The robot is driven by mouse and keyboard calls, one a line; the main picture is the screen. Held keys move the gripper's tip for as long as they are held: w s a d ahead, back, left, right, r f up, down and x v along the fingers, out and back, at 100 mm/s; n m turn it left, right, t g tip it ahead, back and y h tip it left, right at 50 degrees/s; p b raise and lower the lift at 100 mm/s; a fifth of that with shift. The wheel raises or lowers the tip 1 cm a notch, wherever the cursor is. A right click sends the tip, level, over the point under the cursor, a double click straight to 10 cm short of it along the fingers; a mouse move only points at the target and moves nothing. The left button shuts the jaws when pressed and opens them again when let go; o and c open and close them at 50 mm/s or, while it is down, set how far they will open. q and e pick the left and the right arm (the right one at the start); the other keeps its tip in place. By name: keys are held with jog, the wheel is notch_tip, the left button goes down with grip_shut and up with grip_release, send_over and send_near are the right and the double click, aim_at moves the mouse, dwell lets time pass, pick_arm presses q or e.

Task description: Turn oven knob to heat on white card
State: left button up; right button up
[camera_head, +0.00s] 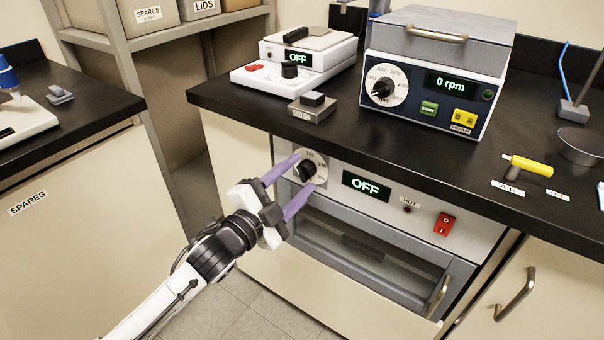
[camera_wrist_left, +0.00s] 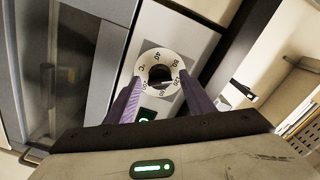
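The oven knob (camera_head: 306,170) is black on a round white dial, at the left end of the oven panel under the bench. The oven's display (camera_head: 366,186) reads OFF. My left gripper (camera_head: 307,174) is open, with one purple finger above and one below the knob; I cannot tell whether they touch it. In the left wrist view the knob (camera_wrist_left: 160,74) lies between and just beyond the two fingertips. No card clearly marked as the white card can be picked out; small white labels (camera_head: 508,188) lie on the bench. My right gripper is not in view.
The oven has a red switch (camera_head: 445,224), a HOT lamp (camera_head: 408,208) and a closed glass door (camera_head: 360,250).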

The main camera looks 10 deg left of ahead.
pick_arm(q)
jog(key=shift+s+a+p, duration=0.2)
jog(key=shift+s+p, duration=0.1)
jog(key=shift+s, duration=0.2)
jog(key=p+v, duration=0.2)
jog(key=v, duration=0.5)
